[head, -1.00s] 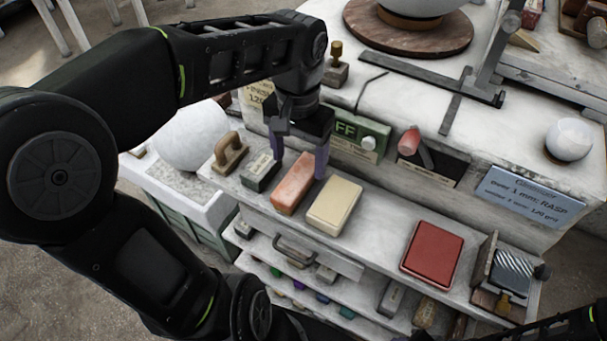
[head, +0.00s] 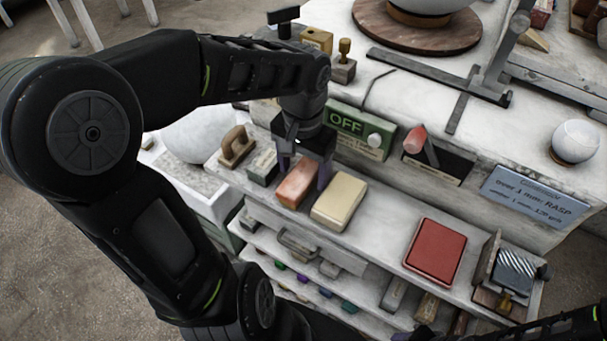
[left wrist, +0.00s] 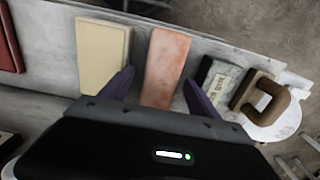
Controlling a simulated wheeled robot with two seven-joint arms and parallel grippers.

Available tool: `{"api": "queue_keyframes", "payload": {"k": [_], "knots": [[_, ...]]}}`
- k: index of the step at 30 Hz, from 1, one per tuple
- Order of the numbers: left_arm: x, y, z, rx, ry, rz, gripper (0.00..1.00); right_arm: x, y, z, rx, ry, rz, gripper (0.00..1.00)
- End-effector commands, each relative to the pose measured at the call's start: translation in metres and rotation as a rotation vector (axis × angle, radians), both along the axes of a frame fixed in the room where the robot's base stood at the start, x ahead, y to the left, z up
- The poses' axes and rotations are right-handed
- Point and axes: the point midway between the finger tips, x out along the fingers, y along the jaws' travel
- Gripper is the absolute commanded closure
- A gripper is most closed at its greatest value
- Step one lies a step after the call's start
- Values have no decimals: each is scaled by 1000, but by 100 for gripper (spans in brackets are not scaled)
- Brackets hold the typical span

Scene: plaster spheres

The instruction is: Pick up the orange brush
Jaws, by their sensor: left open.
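The orange brush (head: 296,187) looks like a plain orange-pink block lying on the shelf ledge, between a cream block (head: 339,201) and a grey labelled block (head: 262,166). My left gripper (head: 304,172) is open just above it, one purple finger on each side, and partly hides its far end. In the left wrist view the orange brush (left wrist: 166,62) lies between the two spread fingertips of my left gripper (left wrist: 158,88), with gaps on both sides. The near end is hidden by the gripper body. My right gripper is out of view.
A wooden-handled float (head: 237,147) stands left of the grey block. A red block (head: 434,252) lies further right on the ledge. The green OFF panel (head: 358,131) rises close behind. An open drawer (head: 318,250) is below. Bare ledge lies between the cream and red blocks.

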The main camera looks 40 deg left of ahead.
Motion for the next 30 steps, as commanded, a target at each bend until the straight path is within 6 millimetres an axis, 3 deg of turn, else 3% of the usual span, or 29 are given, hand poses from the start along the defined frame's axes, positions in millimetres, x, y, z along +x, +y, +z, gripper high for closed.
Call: {"api": "queue_keyframes", "payload": {"k": [6,23,30], "knots": [[0,0,-23,0,2,0,29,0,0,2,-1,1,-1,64],[0,0,-23,1,0,0,29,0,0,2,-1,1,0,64],[0,0,-23,1,0,0,46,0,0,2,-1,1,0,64]]}}
